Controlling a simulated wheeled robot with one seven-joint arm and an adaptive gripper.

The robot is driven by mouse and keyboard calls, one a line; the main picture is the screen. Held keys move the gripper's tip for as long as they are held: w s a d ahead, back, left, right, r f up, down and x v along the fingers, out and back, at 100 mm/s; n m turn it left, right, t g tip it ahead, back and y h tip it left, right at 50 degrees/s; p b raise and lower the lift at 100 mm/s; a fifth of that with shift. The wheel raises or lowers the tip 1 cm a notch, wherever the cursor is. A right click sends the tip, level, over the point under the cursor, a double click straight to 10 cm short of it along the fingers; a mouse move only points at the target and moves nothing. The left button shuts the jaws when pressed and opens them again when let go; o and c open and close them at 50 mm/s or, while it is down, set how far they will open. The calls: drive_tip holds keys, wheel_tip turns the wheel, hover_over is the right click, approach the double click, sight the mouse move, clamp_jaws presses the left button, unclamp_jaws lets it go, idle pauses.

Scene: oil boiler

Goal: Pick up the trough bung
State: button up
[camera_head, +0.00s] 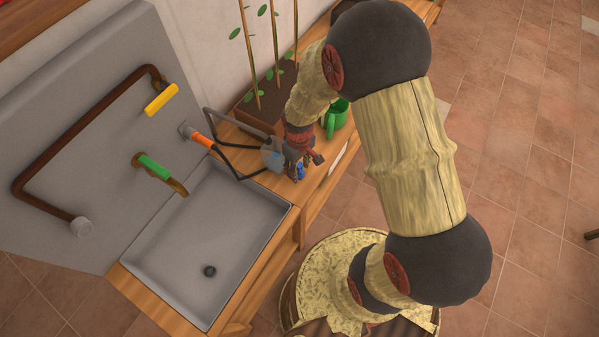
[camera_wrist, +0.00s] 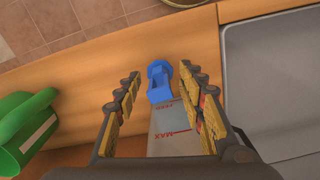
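My gripper (camera_wrist: 160,76) is open in the wrist view, with a finger on each side of a small blue piece (camera_wrist: 159,84). Small gaps show between the piece and the fingertips, and it is not gripped. The blue piece is at the end of a pale grey container with red MAX marks (camera_wrist: 170,119); whether they are joined I cannot tell. In the head view, my gripper (camera_head: 301,160) is low over the wooden counter right of the sink. A dark round spot (camera_head: 209,271) is in the sink floor. Which of these is the trough bung, I cannot tell.
The grey sink (camera_head: 165,255) has a green-handled tap (camera_head: 154,167) above it.

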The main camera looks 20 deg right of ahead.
drive_tip(key=shift+c, duration=0.7)
clamp_jaws()
